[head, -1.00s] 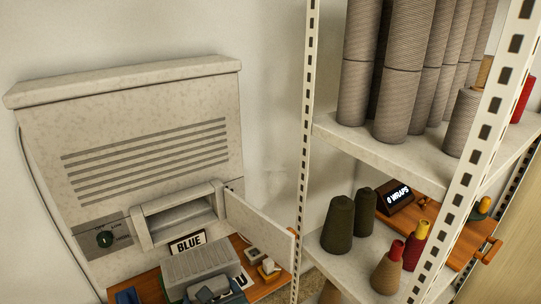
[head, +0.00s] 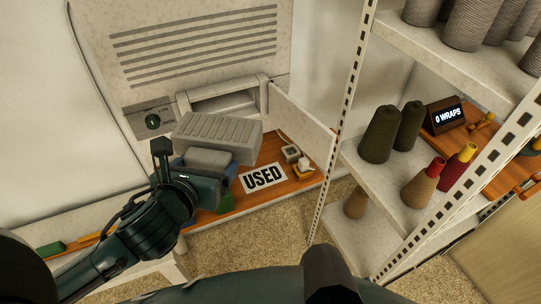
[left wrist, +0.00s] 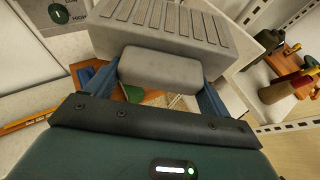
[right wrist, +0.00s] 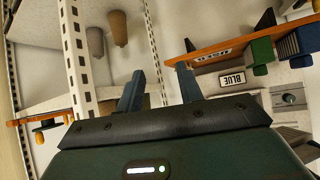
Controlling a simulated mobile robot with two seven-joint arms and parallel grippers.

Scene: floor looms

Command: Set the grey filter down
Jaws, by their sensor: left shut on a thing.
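The grey filter (head: 222,132) is a ribbed block with a smooth grip block at its front. In the head view it is in front of the wall unit's open slot, over the wooden shelf (head: 294,176). My left gripper (head: 205,168) is shut on its grip block. The left wrist view shows the filter (left wrist: 175,25) beyond my left fingers (left wrist: 162,82). I cannot tell whether its underside touches the shelf. A "USED" label (head: 264,178) lies just right of it.
The wall unit (head: 200,50) has a dial (head: 152,121) and an open flap (head: 303,122) at right. A white rack (head: 350,115) with yarn cones (head: 380,135) stands to the right. Small white and yellow items (head: 302,166) sit on the shelf's right part.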

